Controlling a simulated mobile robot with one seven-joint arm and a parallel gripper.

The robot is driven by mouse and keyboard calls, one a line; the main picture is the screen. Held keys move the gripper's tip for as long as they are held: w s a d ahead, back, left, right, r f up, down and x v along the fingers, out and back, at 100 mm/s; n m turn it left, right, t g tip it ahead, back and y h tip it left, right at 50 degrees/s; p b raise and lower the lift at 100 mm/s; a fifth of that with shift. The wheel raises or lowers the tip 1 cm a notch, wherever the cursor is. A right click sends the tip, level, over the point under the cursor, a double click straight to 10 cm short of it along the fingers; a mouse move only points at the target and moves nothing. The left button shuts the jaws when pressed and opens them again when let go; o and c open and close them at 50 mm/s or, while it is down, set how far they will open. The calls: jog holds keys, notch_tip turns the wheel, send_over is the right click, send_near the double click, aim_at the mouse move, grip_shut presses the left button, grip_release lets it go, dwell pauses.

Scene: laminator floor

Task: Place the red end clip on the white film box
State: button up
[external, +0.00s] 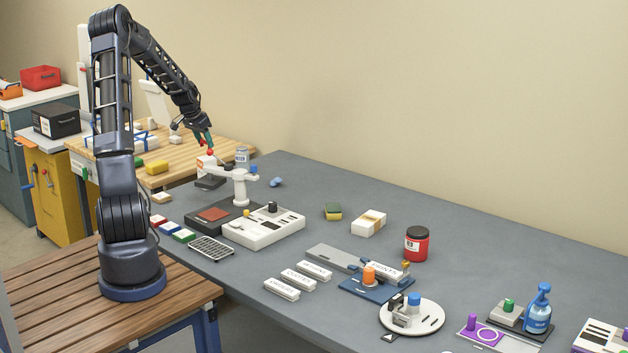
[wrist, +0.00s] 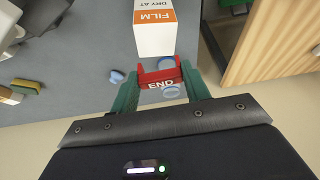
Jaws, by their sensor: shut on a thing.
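The red end clip (wrist: 162,77), marked END, is between the green fingers of my gripper (wrist: 161,88) in the wrist view. My gripper is shut on it. In the external view my gripper (external: 204,139) points down at the far left of the grey table, with the small red clip (external: 210,152) at its tips. The white film box (wrist: 153,42), with an orange FILM label, lies just past the clip at the top of the wrist view. In the external view the box (external: 204,162) is directly below the gripper, partly hidden. I cannot tell whether clip and box touch.
A white stand (external: 240,187) and a clear bottle (external: 242,158) are close to the right of the box. A wooden bench (external: 190,153) adjoins behind. Small blue pieces (external: 276,182) lie nearby.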

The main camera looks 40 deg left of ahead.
aim_at(208, 157)
jog(key=shift+f, duration=1.75)
jog(key=shift+f, duration=0.15)
jog(key=o, duration=0.9)
jog(key=shift+o, duration=0.2)
jog(key=v, duration=1.2)
